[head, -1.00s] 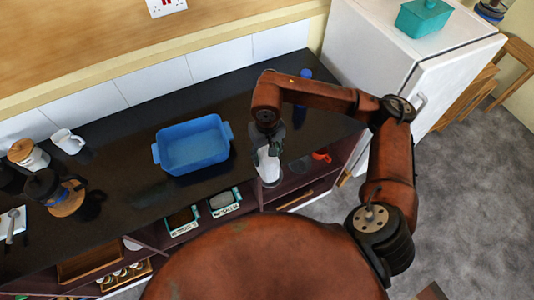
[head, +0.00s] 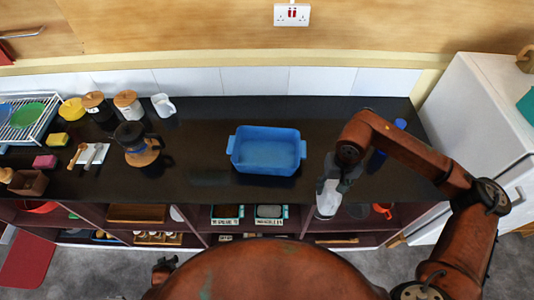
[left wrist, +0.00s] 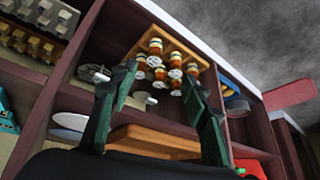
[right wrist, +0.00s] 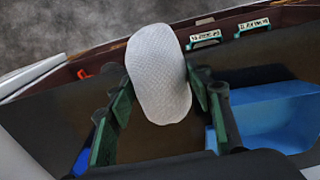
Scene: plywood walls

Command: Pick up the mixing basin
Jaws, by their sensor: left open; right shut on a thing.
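The mixing basin is probably the blue rectangular tub (head: 266,168) with two side handles, upright on the dark counter in the head view. Its blue side also shows at the right of the right wrist view (right wrist: 275,118). My right gripper (head: 330,185) is just right of the tub, apart from it, and shut on a white, rounded, textured object (right wrist: 158,75). That object hangs by the counter's front edge in the head view. My left gripper (left wrist: 162,95) is open and empty, facing the shelves below the counter.
A coffee press (head: 131,138) and canisters stand left on the counter. A dish rack (head: 28,118) is at far left. A blue object (head: 400,124) stands behind my right arm. A white fridge (head: 480,110) bounds the right. Small jars (left wrist: 158,60) sit on a shelf.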

